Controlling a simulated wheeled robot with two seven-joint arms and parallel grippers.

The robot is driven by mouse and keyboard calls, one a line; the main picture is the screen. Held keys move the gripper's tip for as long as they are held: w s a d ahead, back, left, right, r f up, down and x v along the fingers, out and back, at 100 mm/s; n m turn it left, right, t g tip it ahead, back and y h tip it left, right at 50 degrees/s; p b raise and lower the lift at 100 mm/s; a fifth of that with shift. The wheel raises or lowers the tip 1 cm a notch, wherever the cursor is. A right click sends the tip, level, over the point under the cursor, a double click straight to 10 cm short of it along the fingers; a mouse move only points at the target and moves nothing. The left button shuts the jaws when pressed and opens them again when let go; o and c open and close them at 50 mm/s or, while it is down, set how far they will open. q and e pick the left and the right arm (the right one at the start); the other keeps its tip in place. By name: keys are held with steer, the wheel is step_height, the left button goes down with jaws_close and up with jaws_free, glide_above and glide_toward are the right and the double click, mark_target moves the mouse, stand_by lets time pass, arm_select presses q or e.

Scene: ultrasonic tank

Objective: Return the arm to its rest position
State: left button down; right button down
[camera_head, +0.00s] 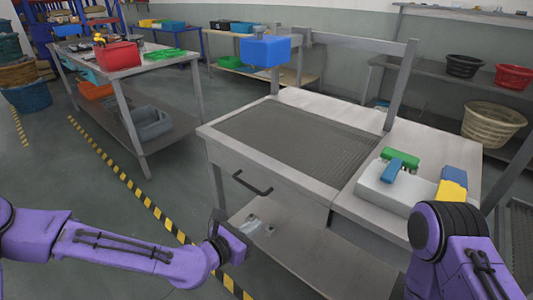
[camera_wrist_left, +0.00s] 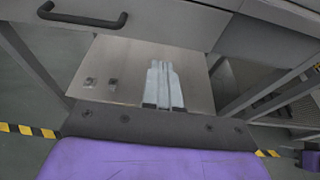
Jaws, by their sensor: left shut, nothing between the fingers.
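My left arm comes in low from the left in the head view, stretched in front of the workbench. My left gripper (camera_head: 252,225) is beside the bench's front, below the drawer handle (camera_head: 252,184) and over the lower shelf as seen from the head. In the left wrist view the gripper's pale fingers (camera_wrist_left: 163,70) are together with nothing between them. They point toward the bench's lower shelf (camera_wrist_left: 115,62). My right arm shows at the lower right of the head view, but its gripper is out of the picture.
The workbench (camera_head: 228,132) has a mesh-covered tank top (camera_head: 290,135). A white box (camera_head: 388,190) with green, blue and yellow items stands on its right part. A blue box (camera_head: 265,51) is at its back left. Open floor with striped tape (camera_head: 140,192) lies left.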

arm_select(q)
steer(key=s+a+f+m+g+y, duration=0.2)
steer(key=s+a+f+m+y, duration=0.15)
steer(key=s+f+m, duration=0.45)
steer(key=s+a+f+m+g+y, duration=0.35)
steer(key=s+f+m, duration=0.2)
steer(key=f, duration=0.45)
steer(key=s+a+f+m+g+y+p, duration=0.1)
steer(key=s+a+f+m+g+y, duration=0.2)
steer(key=s+a, duration=1.2)
step_height(320, 180, down, 2)
steer(key=a+m+y, duration=0.2)
steer(key=m, duration=0.3)
steer(key=shift+s, duration=0.25)
steer(key=shift+f+m, duration=0.1)
steer(key=shift+m, duration=0.15)
